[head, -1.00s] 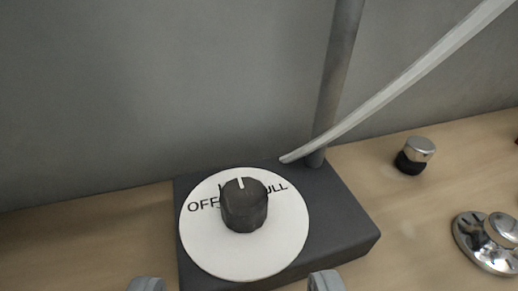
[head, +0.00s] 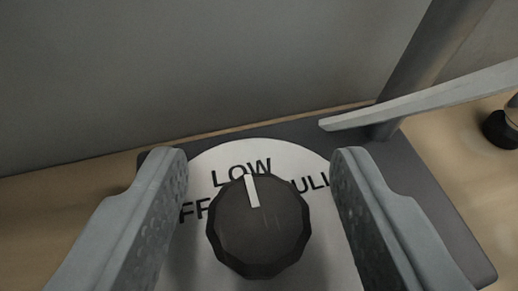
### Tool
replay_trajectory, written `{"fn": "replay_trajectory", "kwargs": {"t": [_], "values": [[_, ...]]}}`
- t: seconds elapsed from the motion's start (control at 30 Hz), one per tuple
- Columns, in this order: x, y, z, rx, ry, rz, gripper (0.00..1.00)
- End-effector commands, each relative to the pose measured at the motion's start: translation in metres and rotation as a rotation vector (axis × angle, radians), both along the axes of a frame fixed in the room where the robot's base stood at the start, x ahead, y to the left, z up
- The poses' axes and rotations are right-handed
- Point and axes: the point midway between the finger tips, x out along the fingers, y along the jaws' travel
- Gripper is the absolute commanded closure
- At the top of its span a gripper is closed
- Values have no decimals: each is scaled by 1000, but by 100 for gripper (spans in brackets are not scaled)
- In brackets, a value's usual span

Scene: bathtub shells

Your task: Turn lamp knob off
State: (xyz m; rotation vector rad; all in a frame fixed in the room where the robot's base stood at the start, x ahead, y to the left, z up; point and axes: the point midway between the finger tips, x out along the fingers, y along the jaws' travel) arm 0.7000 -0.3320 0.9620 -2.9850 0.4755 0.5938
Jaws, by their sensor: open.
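The lamp knob (head: 258,228) is a dark faceted knob with a white pointer line. The line points up at LOW on the white round dial (head: 290,155). Part of OFF shows at the left of the knob and part of FULL at the right. The dial sits on the dark lamp base (head: 432,205). My gripper (head: 257,165) is open, with one finger on each side of the knob. Gaps show between the fingers and the knob. The fingers cover parts of the dial's left and right edges.
A grey lamp post (head: 425,65) rises from the base at the right. A pale slanting bar (head: 430,98) crosses in front of it. A grey wall (head: 200,70) stands close behind. A dark object (head: 502,128) stands on the wooden surface at the right edge.

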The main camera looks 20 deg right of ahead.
Motion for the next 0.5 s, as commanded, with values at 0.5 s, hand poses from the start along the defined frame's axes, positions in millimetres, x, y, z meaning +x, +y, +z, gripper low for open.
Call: {"fn": "replay_trajectory", "kwargs": {"t": [0.5], "values": [[2,-1,-1,0,0,0,85]]}}
